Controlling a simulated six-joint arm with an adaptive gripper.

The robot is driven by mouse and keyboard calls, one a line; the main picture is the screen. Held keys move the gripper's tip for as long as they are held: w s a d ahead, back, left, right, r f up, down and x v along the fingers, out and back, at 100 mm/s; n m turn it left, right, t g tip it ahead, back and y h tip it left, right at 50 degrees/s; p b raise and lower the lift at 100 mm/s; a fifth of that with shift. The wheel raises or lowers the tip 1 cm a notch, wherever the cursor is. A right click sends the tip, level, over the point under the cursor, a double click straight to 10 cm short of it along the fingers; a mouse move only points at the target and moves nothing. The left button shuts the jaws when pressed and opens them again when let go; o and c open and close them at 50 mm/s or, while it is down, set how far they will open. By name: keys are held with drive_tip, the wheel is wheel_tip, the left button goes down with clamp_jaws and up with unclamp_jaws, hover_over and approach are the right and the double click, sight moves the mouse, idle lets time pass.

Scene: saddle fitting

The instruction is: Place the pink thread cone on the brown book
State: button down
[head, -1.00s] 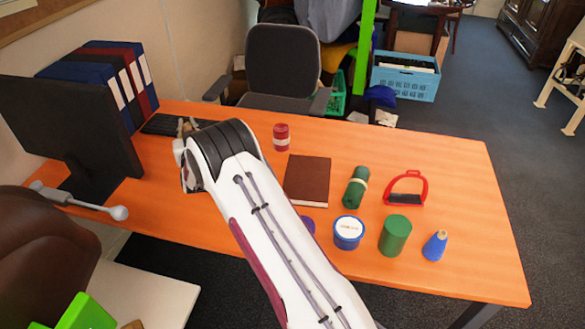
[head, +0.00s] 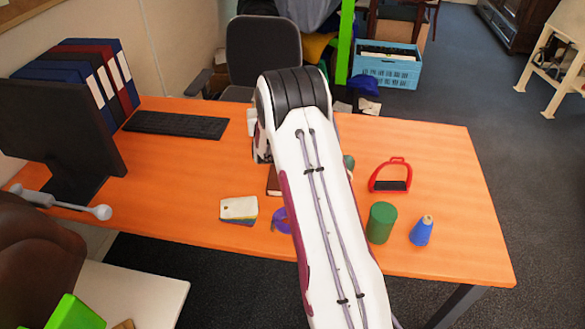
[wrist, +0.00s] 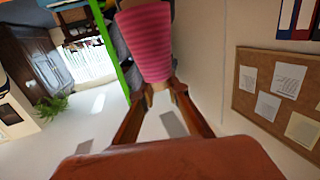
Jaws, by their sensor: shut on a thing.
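The pink thread cone (wrist: 146,45) is ribbed. In the wrist view it is held at its narrow end between the fingertips of my gripper (wrist: 161,90), its wide end pointing away. In the head view neither the cone nor my fingers can be made out; my arm hides them. The brown book (head: 273,181) lies on the orange table, and only a sliver of it shows left of my arm. How the cone sits over the book cannot be told.
A red stirrup (head: 390,178), a green cylinder (head: 381,223) and a blue cone (head: 422,231) stand right of my arm. A green roll (head: 349,162) peeks out behind it. A card stack (head: 239,208) and a purple ring (head: 280,220) lie left. A keyboard (head: 175,124) lies farther back.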

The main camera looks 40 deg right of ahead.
drive_tip(key=s+d, duration=0.6)
drive_tip(key=s, duration=0.3)
drive_tip(key=s+a+y, duration=0.1)
drive_tip(key=s+a, duration=0.3)
drive_tip(key=shift+s+f+n+t, duration=0.25)
drive_tip(key=shift+f+n+t, duration=0.05)
drive_tip(key=shift+n, duration=0.1)
drive_tip(key=shift+f, duration=0.1)
drive_tip(key=shift+f, duration=2.85)
drive_tip(key=shift+f, duration=2.05)
drive_tip(key=shift+f, duration=0.15)
